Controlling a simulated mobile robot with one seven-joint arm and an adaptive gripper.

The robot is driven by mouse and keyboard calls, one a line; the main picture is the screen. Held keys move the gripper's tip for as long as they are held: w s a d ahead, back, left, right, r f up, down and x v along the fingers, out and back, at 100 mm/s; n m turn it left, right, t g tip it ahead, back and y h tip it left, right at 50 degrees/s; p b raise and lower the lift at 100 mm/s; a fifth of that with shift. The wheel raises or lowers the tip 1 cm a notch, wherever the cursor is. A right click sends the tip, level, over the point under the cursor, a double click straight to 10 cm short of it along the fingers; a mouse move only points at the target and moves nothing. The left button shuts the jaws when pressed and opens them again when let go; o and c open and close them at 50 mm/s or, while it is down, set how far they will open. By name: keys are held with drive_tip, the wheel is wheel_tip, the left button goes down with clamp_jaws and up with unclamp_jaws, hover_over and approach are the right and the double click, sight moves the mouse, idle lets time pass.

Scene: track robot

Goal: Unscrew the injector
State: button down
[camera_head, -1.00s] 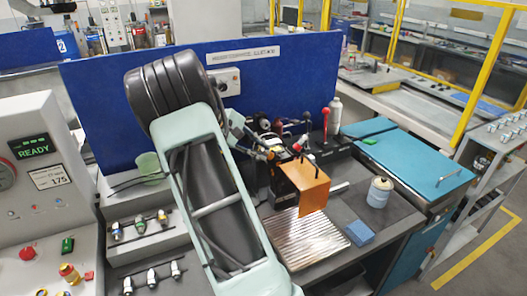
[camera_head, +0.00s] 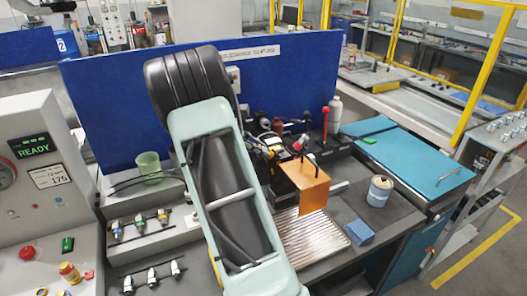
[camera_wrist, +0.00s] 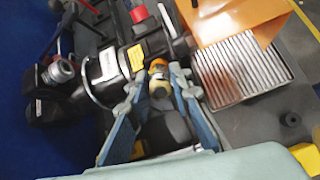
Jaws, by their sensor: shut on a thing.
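In the wrist view, my gripper (camera_wrist: 157,84) has its two fingers on either side of a small injector (camera_wrist: 158,90) with a yellow band and a metal top. It is shut on it, beside the dark pump fixture (camera_wrist: 108,68) with yellow labels. Whether the injector is still seated in the fixture cannot be told. In the head view my arm hides the gripper and the injector. Part of the fixture (camera_head: 282,168) shows behind the orange guard (camera_head: 312,188).
A metal ribbed tray (camera_head: 310,240) lies in front of the guard. Racks with several injectors (camera_head: 138,226) stand at left, near a green cup (camera_head: 148,166). A labelled can (camera_head: 380,191) and a blue sponge (camera_head: 359,232) are at right. A blue panel (camera_head: 110,110) stands behind.

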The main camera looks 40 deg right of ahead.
drive_tip(key=shift+n, duration=1.1)
drive_tip(key=shift+n, duration=1.1)
drive_tip(key=n, duration=0.3)
drive_tip(key=shift+n, duration=0.4)
drive_tip(key=shift+a+r, duration=0.2)
drive_tip(key=shift+r, duration=0.05)
drive_tip(key=shift+v, duration=1.8)
drive_tip(key=shift+w, duration=0.1)
